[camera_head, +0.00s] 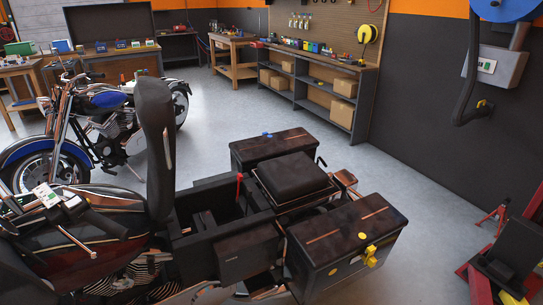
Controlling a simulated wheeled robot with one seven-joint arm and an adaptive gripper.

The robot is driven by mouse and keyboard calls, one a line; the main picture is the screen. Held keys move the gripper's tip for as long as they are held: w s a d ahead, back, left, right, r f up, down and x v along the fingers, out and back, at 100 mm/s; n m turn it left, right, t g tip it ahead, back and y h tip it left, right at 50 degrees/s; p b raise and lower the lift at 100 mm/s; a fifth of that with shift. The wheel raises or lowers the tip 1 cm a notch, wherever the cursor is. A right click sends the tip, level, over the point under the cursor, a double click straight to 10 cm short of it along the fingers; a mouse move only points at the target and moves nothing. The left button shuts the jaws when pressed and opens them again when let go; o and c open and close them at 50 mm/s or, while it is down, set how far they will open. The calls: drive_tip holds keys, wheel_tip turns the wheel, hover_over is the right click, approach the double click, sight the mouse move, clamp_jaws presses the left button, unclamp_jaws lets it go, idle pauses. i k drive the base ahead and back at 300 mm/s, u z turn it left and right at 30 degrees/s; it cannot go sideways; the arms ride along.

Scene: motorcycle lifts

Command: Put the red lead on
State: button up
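A small red piece (240,178), which may be the red lead's end, stands at the rim of an open black bay (185,222) on the near motorcycle. A dark boxy shape (204,222) sits inside the bay; I cannot tell if it is a battery, and no terminals can be made out. Whether the red piece touches anything metal is too small to tell. The near motorcycle (95,235) has a tall black seat or backrest (155,140) standing upright left of the bay. My gripper is not in view.
Two dark side cases (345,240) and (272,147) flank a black padded box (292,177) behind the bay. A blue motorcycle (100,115) stands at the left. Red lift parts (480,285) are at the lower right. The grey floor (400,190) between bike and bench is clear.

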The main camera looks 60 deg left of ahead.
sight(239, 178)
drive_tip(key=i, duration=2.25)
drive_tip(key=u, duration=3.35)
drive_tip(key=k, duration=0.55)
drive_tip(key=z, duration=0.9)
drive_tip(key=i, duration=0.65)
drive_tip(key=u, duration=0.7)
